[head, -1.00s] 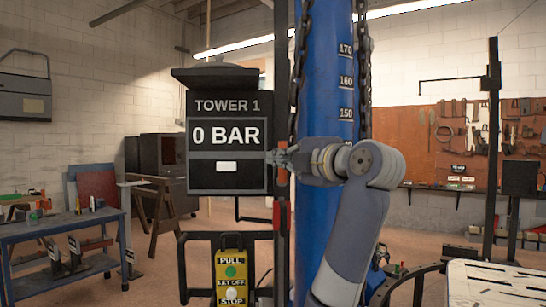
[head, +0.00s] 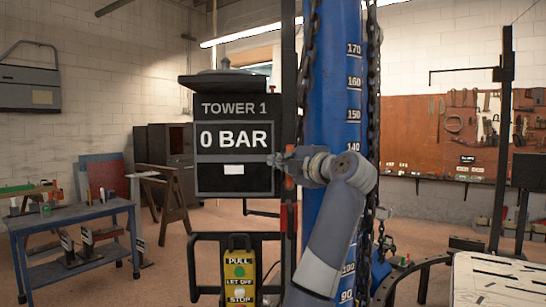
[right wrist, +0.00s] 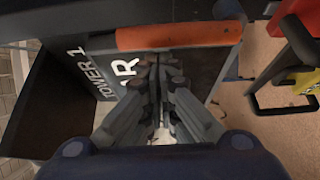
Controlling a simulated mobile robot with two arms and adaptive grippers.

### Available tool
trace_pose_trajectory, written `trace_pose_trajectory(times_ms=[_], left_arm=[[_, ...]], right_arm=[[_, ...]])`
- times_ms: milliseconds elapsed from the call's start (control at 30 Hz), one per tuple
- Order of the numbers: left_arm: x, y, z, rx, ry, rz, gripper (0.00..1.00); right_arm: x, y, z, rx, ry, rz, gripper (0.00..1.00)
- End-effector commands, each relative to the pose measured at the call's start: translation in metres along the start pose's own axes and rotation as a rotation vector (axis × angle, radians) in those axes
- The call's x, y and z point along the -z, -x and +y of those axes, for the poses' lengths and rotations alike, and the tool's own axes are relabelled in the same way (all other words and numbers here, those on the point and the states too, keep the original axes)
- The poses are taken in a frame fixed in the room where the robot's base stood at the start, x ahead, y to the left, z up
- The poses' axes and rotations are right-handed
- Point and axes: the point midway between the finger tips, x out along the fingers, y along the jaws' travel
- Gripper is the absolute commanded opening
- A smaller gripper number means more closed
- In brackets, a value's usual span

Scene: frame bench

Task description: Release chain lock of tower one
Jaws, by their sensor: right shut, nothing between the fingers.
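Tower 1 is the blue column (head: 328,205) with printed height marks. Dark chains (head: 373,90) hang along it. The black display box (head: 236,135) beside it reads "TOWER 1" and "0 BAR". My right gripper (head: 277,160) is at the box's lower right edge, in front of the dark post. An orange handle (right wrist: 180,35) lies across the right wrist view, just beyond the fingertips of my right gripper (right wrist: 157,62). The fingers are together and empty. In the head view a small orange part (head: 289,183) shows just below the gripper; the wrist partly covers it. My left gripper is not in view.
A red part (head: 284,217) is on the post below. A yellow pendant (head: 239,275) marked PULL, LET OFF and STOP hangs under the display. A blue workbench (head: 75,225) stands left. A white slatted surface (head: 495,280) is at lower right. Open floor lies behind.

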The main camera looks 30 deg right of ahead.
Motion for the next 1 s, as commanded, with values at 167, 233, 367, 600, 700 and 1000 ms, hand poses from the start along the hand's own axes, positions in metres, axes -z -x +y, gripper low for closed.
trace_pose_trajectory(times_ms=[167, 233, 367, 600, 700, 1000], left_arm=[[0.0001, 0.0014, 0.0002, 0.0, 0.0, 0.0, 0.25], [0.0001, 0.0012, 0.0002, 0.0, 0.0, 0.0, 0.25], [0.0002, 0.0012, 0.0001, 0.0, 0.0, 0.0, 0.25], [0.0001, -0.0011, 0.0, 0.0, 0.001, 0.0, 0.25], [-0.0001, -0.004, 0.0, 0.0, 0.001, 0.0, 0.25], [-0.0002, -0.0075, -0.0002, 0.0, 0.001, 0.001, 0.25]], right_arm=[[-0.003, 0.0013, -0.0002, 0.0, 0.001, 0.001, 0.0], [-0.0031, 0.0014, -0.0003, 0.0, 0.001, 0.001, 0.0], [-0.0031, 0.0015, -0.0003, 0.0, 0.001, 0.001, 0.0], [-0.0051, 0.0023, -0.001, 0.001, 0.002, -0.001, 0.0], [-0.007, 0.003, -0.0019, 0.002, 0.004, -0.003, 0.0], [-0.0079, 0.004, 0.0001, 0.001, 0.002, -0.001, 0.0]])
